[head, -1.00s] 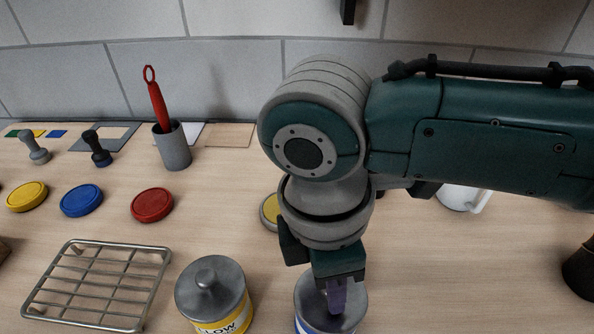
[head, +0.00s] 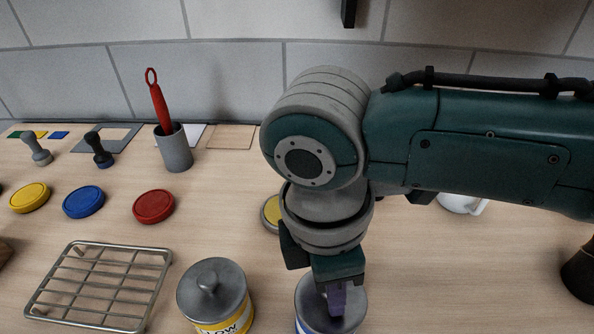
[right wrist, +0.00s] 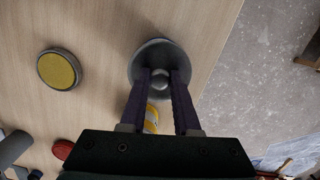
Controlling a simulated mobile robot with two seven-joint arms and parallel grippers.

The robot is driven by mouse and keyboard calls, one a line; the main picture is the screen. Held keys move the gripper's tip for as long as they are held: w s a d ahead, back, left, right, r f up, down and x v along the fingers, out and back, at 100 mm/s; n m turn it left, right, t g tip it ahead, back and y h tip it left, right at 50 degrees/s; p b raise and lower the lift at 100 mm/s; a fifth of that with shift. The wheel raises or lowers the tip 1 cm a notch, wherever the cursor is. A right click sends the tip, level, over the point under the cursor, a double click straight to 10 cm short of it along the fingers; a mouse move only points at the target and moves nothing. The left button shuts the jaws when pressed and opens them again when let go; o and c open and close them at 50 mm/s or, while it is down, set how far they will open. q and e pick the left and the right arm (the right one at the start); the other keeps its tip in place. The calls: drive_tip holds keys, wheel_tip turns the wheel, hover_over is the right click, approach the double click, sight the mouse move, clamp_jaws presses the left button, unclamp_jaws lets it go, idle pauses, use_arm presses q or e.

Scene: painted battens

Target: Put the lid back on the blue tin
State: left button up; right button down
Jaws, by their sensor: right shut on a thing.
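The blue tin (head: 299,325) stands at the bottom edge of the head view, mostly cut off, with a strip of its blue and white label showing. A grey metal lid (head: 351,301) is at its top and looks level with the rim; I cannot tell whether it is fully seated. My right gripper (head: 337,312) points down over it. In the right wrist view the gripper (right wrist: 159,80) is shut on the knob of the lid (right wrist: 150,53), one finger on each side. My left gripper is not in view.
A yellow tin with its lid on (head: 217,290) stands close to the left. A wire rack (head: 100,286) lies further left. Behind are yellow, blue (head: 84,201) and red (head: 154,206) discs, stamps, and a grey cup (head: 174,148) with a red tool. A yellow-topped round pad (right wrist: 58,69) lies behind the gripper.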

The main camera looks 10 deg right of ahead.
drive_tip(key=c, duration=0.6)
unclamp_jaws()
drive_tip(key=shift+o, duration=0.5)
drive_tip(key=o, duration=0.4)
drive_tip(key=shift+r+p, duration=0.95)
drive_tip(key=shift+p, duration=0.1)
wheel_tip(320, 180, up, 5)
drive_tip(key=p, duration=0.5)
drive_tip(key=shift+r+p, duration=0.1)
drive_tip(key=shift+p, duration=0.3)
